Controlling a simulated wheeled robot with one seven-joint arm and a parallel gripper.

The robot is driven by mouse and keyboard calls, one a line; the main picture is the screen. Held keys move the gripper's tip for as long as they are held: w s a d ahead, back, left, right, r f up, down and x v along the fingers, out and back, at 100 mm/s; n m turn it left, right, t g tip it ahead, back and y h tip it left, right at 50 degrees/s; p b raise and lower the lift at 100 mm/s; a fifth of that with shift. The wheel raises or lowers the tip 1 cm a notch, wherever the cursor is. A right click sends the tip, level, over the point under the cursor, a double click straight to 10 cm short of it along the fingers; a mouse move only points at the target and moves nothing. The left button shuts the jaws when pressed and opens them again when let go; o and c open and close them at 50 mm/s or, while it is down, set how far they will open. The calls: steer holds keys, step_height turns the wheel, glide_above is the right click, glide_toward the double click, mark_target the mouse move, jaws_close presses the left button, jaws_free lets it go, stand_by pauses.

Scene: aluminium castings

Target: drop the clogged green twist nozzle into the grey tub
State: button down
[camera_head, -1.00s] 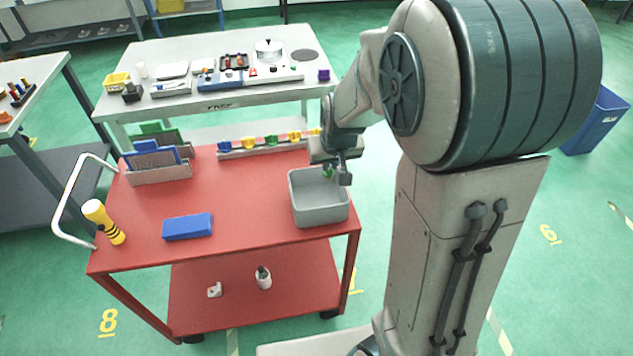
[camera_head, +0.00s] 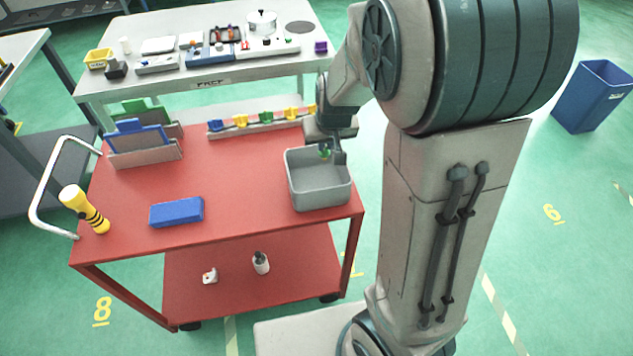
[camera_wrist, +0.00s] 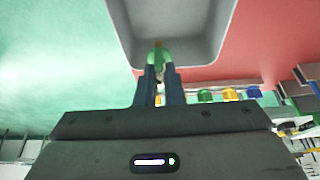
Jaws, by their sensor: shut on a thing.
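The green twist nozzle (camera_wrist: 158,58) is between the fingertips of my gripper (camera_wrist: 159,74), which is shut on it. In the head view my gripper (camera_head: 331,152) is over the back part of the grey tub (camera_head: 320,198), and the small green nozzle (camera_head: 324,150) shows there at the tub's back rim. The grey tub stands on the right end of the red cart's top. Its inside (camera_wrist: 185,25) lies beyond the fingertips in the wrist view, and what I see of it is empty. The nozzle's exact height over the tub floor is hard to tell.
A rail of coloured nozzles (camera_head: 262,120) lies along the back edge of the red cart (camera_head: 230,215). A blue block (camera_head: 177,212), a yellow torch (camera_head: 84,208) and a rack of panels (camera_head: 145,145) are on the cart's left. A white bench (camera_head: 130,85) stands behind.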

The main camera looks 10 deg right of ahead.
steer(key=c, duration=1.5)
jaws_free()
steer(key=v, duration=1.3)
steer(key=shift+s+r+p, duration=0.2)
steer(key=shift+r+p, duration=0.05)
steer(key=shift+p, duration=0.15)
steer(key=shift+g, duration=0.7)
steer(key=s+f, duration=0.1)
steer(key=s, duration=0.4)
steer(key=s+f, duration=0.1)
steer(key=s, duration=0.4)
steer(key=s+f, duration=0.1)
steer(key=s, duration=0.4)
